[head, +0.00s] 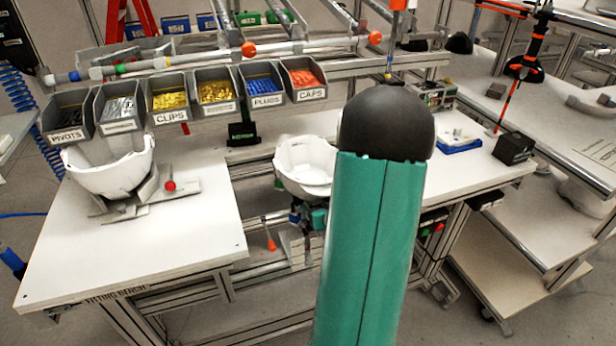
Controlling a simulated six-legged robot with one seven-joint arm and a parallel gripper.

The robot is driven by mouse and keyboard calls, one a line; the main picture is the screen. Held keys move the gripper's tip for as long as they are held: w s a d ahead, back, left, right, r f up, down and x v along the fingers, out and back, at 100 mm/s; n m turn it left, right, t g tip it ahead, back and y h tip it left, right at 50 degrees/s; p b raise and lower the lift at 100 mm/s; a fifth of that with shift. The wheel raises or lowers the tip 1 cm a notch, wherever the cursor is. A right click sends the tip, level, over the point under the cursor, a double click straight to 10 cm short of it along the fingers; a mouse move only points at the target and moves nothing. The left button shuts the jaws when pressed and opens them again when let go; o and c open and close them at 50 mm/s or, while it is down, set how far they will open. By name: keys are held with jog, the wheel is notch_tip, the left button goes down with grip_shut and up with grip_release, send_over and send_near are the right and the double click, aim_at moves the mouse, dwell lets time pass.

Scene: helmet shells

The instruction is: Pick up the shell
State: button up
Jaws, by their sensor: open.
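One white helmet shell (110,170) rests on a grey fixture (140,193) at the left of the fitting bench. A second white shell (303,165) is in the middle of the head view, open side up and tilted. Its right part is hidden behind my teal arm link. A small dark mechanism with blue and teal parts (300,214) shows just below this shell; I cannot tell whether it holds it. My gripper is not clearly visible; my own arm link and its black joint cover the area right of the middle shell.
Labelled bins of small parts (215,97) line the back of the fitting bench (150,255). A red knob (170,186) stands by the left fixture. A blue tray (458,146) and a black box (514,148) are on the right. The bench's front left is clear.

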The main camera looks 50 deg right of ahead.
jog(key=shift+s, duration=0.15)
jog(key=shift+c, duration=0.3)
jog(key=c, duration=1.1)
jog(key=shift+r, duration=0.1)
jog(key=shift+c, duration=1.3)
